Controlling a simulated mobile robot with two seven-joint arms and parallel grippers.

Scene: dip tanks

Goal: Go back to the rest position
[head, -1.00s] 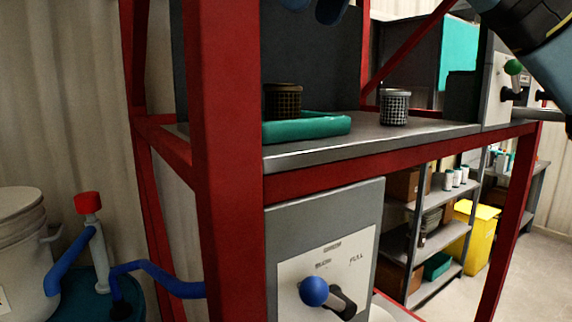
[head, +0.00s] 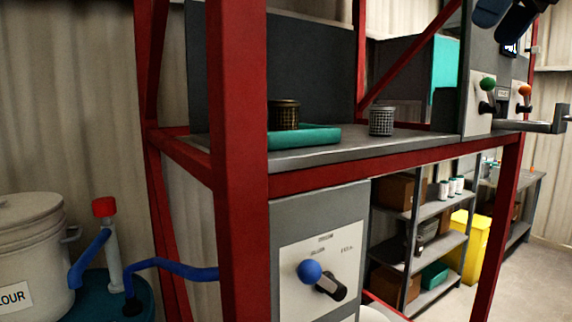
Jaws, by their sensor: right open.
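My right gripper (head: 507,18) shows at the top right edge of the head view. Its dark blue fingers are apart, with nothing seen between them, and the picture's top edge cuts off part of it. It is up in front of the grey panel with the levers, clear of the bench top. My left gripper is not in view.
A red-framed bench (head: 330,178) fills the middle. On it are a teal tray (head: 312,137) with a dark mesh basket (head: 285,115), and a grey mesh basket (head: 381,121). Below is a blue-knobbed lever (head: 309,271). A white bucket (head: 30,245) stands at left; open floor lies at right.

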